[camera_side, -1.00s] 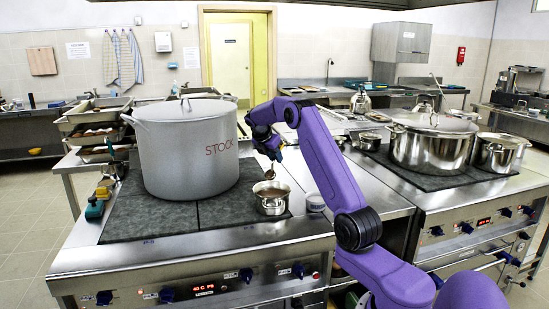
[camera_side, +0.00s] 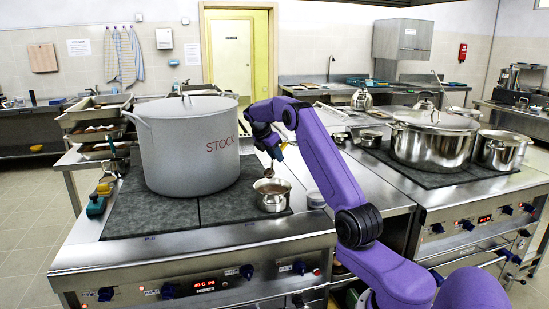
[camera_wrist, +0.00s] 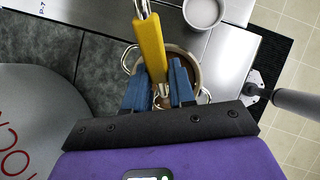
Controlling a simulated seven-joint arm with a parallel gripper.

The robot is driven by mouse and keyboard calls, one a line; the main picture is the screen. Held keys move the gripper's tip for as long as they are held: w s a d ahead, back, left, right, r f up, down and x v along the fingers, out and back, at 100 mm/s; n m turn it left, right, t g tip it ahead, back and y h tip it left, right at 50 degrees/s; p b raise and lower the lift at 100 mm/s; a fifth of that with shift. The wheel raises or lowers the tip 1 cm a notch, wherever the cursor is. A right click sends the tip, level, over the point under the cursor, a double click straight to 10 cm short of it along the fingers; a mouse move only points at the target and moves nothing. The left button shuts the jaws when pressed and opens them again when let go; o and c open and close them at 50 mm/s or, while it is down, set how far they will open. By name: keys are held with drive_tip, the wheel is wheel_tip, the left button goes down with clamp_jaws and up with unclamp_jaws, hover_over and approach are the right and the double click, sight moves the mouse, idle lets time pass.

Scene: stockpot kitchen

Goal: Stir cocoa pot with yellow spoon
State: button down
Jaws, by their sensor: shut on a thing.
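The cocoa pot (camera_side: 271,203) is a small steel pot on the dark hob, right of the big stockpot. In the wrist view the pot (camera_wrist: 199,76) shows brown contents, partly hidden behind the spoon and fingers. My gripper (camera_side: 270,143) is above the pot in the side view. In the wrist view my gripper's blue fingers (camera_wrist: 158,74) are shut on the yellow spoon (camera_wrist: 150,45) by its handle. In the side view the spoon's bowl (camera_side: 272,169) hangs just above the pot's opening, apparently clear of the contents.
The tall grey stockpot (camera_side: 190,150) stands close on the left. A small white cup (camera_side: 316,200) is just right of the cocoa pot. A large steel pot (camera_side: 430,145) stands on the right-hand hob. The hob in front of the cocoa pot is clear.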

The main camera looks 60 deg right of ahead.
drive_tip(key=m+y, duration=0.1)
drive_tip(key=m, duration=0.1)
drive_tip(key=a+f+m+y, duration=0.1)
drive_tip(key=m, duration=0.2)
drive_tip(key=s+a+m+g+y, duration=0.1)
drive_tip(key=m, duration=0.2)
drive_tip(key=shift+f+y, duration=0.2)
drive_tip(key=shift+y, duration=0.2)
drive_tip(key=a+m+t, duration=0.1)
drive_tip(key=m, duration=0.5)
drive_tip(key=a+f+m+t, duration=0.1)
drive_tip(key=a+m, duration=0.1)
drive_tip(key=m, duration=0.5)
drive_tip(key=s+a+m+t, duration=0.1)
drive_tip(key=a+m, duration=0.1)
drive_tip(key=m, duration=0.4)
drive_tip(key=shift+f+m+t+y, duration=0.2)
drive_tip(key=shift+m+t+y, duration=0.1)
drive_tip(key=shift+m, duration=0.1)
drive_tip(key=shift+w, duration=0.1)
drive_tip(key=shift+f, duration=0.1)
